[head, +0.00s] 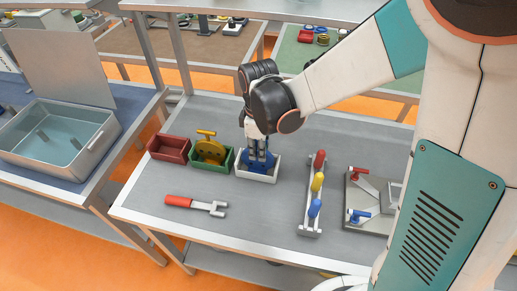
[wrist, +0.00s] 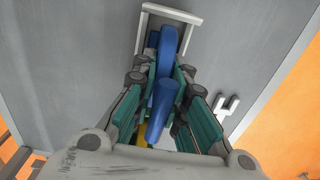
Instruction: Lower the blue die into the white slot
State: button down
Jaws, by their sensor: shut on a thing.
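The blue die (head: 262,161) is between the fingers of my gripper (head: 257,143), upright over the white slot (head: 271,179) in the head view. The slot's front wall overlaps the die's lower end, so I cannot tell how deep it sits or whether it touches the bottom. In the wrist view my gripper (wrist: 163,92) has its teal fingers shut on the blue die (wrist: 165,92). The white slot's rim (wrist: 170,11) shows at the top of that view, around the die's far end. The rest of the slot is hidden by the die and fingers.
Left of the slot are a green bin (head: 197,170) holding a yellow die (head: 209,149) and a red bin (head: 166,151). A red-handled fork tool (head: 194,205) lies in front. A rack (head: 310,218) with red, yellow and blue handles and a metal fixture (head: 364,205) stand right.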

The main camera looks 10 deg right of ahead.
jog(key=shift+f, duration=0.2)
jog(key=c, duration=1.5)
grip_release()
jog(key=shift+c, duration=0.2)
jog(key=shift+r, duration=0.1)
